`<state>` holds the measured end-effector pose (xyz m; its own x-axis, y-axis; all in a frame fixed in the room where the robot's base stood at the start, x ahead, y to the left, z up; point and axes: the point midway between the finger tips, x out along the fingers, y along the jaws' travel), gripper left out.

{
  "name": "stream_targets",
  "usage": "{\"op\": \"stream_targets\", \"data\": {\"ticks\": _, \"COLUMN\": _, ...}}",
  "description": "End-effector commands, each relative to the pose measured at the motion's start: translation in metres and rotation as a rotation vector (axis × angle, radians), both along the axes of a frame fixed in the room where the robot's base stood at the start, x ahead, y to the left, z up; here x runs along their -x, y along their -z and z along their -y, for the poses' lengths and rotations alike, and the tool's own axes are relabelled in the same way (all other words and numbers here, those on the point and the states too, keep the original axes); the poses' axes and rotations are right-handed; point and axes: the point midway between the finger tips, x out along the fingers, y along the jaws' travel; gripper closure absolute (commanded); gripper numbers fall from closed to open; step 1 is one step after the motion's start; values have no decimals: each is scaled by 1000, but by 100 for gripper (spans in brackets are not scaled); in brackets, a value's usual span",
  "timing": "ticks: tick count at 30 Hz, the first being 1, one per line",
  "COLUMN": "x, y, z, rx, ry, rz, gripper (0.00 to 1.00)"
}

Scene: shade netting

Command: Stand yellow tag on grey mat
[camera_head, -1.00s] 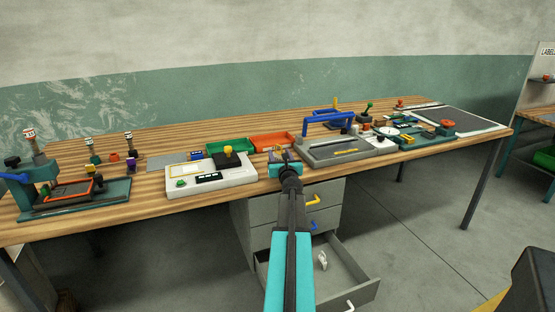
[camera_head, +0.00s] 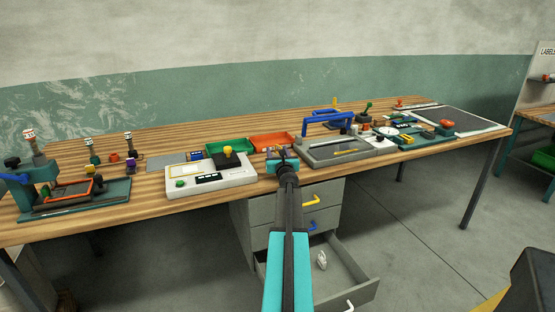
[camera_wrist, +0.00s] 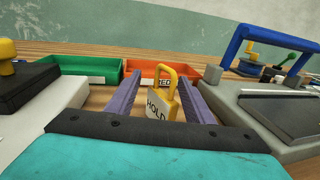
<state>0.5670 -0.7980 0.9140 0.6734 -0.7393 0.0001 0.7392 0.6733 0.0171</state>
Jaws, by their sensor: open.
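The yellow tag (camera_wrist: 158,106), marked HOLD and topped by a yellow loop, stands upright in the wrist view. My gripper (camera_wrist: 165,84) is open, with one purple-grey finger on each side of the tag; I cannot tell whether either touches it. In the head view my gripper (camera_head: 281,154) is over the bench between the white device and the grey tray, and it mostly hides the tag. A small flat grey mat (camera_head: 166,162) lies on the bench left of the green bin.
A green bin (camera_head: 229,146) and an orange bin (camera_head: 272,139) stand behind my gripper. The white device (camera_head: 205,183) is at left. A grey tray (camera_head: 318,156) with a blue handle (camera_head: 326,117) is at right. An open drawer (camera_head: 345,268) juts out below the bench.

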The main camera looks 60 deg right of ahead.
Motion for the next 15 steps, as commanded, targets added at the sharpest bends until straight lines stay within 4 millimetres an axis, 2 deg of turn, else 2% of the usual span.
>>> {"op": "stream_targets", "data": {"ticks": 4, "x": -6, "y": 0, "z": 7, "rx": 0, "ry": 0, "rz": 0, "gripper": 52}}
{"op": "stream_targets", "data": {"ticks": 15, "x": -8, "y": 0, "z": 8, "rx": 0, "ry": 0, "rz": 0, "gripper": 52}}
